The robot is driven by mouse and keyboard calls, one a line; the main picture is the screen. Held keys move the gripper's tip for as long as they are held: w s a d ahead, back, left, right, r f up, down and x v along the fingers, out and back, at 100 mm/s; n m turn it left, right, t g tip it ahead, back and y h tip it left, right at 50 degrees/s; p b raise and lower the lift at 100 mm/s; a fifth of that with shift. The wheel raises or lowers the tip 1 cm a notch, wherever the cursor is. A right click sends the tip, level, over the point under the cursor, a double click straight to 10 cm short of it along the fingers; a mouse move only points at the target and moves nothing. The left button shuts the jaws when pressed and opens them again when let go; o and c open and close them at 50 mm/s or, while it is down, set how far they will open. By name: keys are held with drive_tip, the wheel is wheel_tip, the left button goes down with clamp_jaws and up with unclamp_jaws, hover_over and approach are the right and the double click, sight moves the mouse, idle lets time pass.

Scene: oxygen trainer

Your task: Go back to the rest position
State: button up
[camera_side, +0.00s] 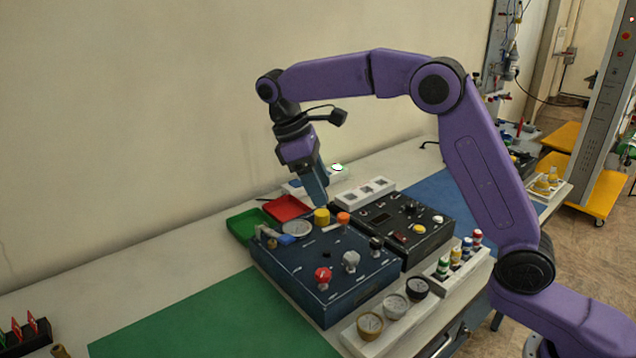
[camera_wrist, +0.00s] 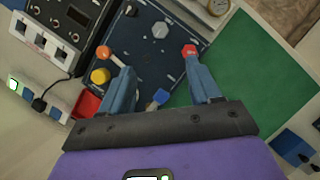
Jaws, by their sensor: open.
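My gripper (camera_side: 318,196) hangs above the far edge of the dark blue trainer panel (camera_side: 322,290), pointing down and slightly tilted. In the wrist view my gripper (camera_wrist: 163,78) has its two blue fingers spread apart with nothing held between them. The panel carries a red knob (camera_side: 323,275), a grey knob (camera_side: 351,259), a yellow knob (camera_side: 322,215) and an orange knob (camera_side: 344,218). In the wrist view the red knob (camera_wrist: 189,50) shows just past the right fingertip and the orange knob (camera_wrist: 103,52) near the left one.
A black control box (camera_side: 408,225) stands right of the panel. Red (camera_side: 287,207) and green (camera_side: 247,226) trays lie behind it. A gauge rack (camera_side: 392,318) and a rack of small coloured bottles (camera_side: 457,262) stand in front and right. The green mat (camera_side: 210,320) is bare.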

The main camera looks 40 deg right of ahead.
drive_tip(key=shift+s, duration=0.1)
drive_tip(key=s+d+f+n+t+y, duration=0.1)
drive_tip(key=s+d+f, duration=0.1)
drive_tip(key=s, duration=0.8)
drive_tip(key=s+d+f+n+t+y, duration=0.1)
drive_tip(key=s+d+f, duration=0.1)
drive_tip(key=s, duration=0.9)
drive_tip(key=s+d+f+n+t+y, duration=0.1)
drive_tip(key=s+d+f, duration=0.1)
drive_tip(key=s, duration=0.9)
drive_tip(key=shift+s+d+f+n+y, duration=0.15)
drive_tip(key=shift+d+f+n+y, duration=0.15)
drive_tip(key=shift+d+f, duration=0.15)
